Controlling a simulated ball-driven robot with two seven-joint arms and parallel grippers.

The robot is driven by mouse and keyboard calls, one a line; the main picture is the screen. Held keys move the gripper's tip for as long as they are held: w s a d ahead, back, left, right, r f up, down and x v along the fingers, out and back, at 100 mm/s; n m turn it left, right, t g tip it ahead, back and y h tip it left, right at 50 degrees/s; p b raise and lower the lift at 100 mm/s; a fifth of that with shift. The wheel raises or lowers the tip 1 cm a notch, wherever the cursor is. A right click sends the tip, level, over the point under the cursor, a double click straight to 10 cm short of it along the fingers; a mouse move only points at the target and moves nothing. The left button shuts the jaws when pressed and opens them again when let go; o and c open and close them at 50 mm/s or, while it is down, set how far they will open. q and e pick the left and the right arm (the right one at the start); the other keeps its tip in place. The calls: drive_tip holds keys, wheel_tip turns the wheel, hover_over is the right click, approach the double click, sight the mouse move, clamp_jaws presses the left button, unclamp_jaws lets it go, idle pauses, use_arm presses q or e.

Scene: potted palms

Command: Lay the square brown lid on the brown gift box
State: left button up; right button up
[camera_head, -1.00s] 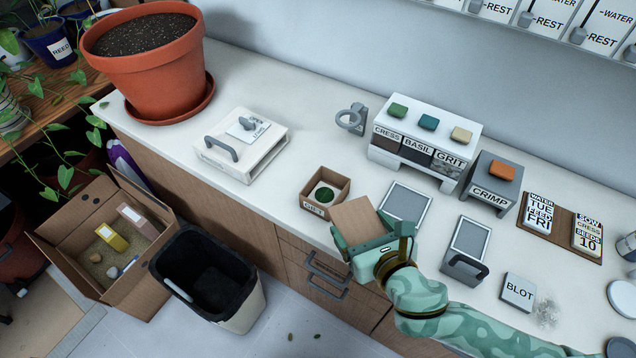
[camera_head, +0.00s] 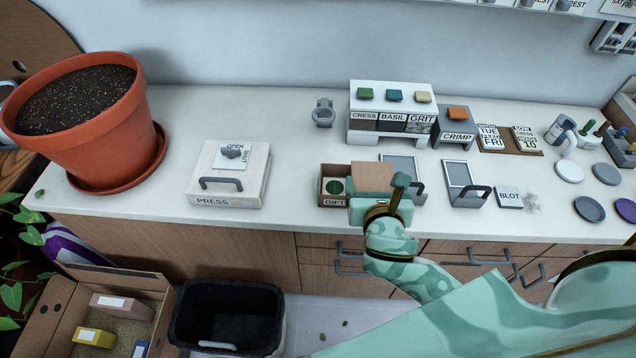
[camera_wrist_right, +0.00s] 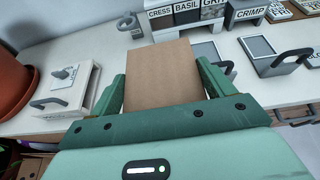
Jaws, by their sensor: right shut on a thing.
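The brown gift box (camera_head: 328,171) stands open on the counter, with a round dark green thing inside. Its front label is partly covered by my gripper. My right gripper (camera_head: 376,192) is shut on the square brown lid (camera_head: 372,177), just right of the box. In the head view the lid overlaps the box's right side; I cannot tell whether they touch. In the right wrist view the lid (camera_wrist_right: 163,77) sits between the two green fingers (camera_wrist_right: 163,88) and hides the box. My left gripper is not in view.
A white press (camera_head: 225,188) stands to the left, beside a large terracotta pot (camera_head: 85,130). The CRESS, BASIL and GRIT dispenser (camera_head: 390,139) is behind the box. Handled grey trays (camera_head: 462,178) lie to the right. A black bin (camera_head: 228,318) stands below the counter.

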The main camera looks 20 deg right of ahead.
drive_tip(key=shift+w, duration=0.1)
drive_tip(key=w+f+b, duration=0.2)
drive_tip(key=w+f, duration=0.1)
drive_tip(key=w, duration=0.1)
drive_tip(key=w+a+f+b, duration=0.1)
drive_tip(key=w+f+b, duration=0.1)
drive_tip(key=w+f, duration=0.1)
drive_tip(key=w+f+b, duration=0.2)
drive_tip(key=w+f, duration=0.1)
drive_tip(key=w, duration=0.3)
drive_tip(key=shift+a+f, duration=0.3)
drive_tip(key=shift+f, duration=0.05)
drive_tip(key=f, duration=0.1)
drive_tip(key=f+b, duration=0.2)
drive_tip(key=shift+w+f, duration=0.25)
drive_tip(key=shift+f, duration=0.1)
drive_tip(key=shift+r, duration=0.1)
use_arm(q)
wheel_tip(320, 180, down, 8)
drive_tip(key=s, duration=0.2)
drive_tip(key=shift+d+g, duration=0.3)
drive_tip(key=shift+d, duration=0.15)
use_arm(e)
drive_tip(key=shift+r, duration=0.1)
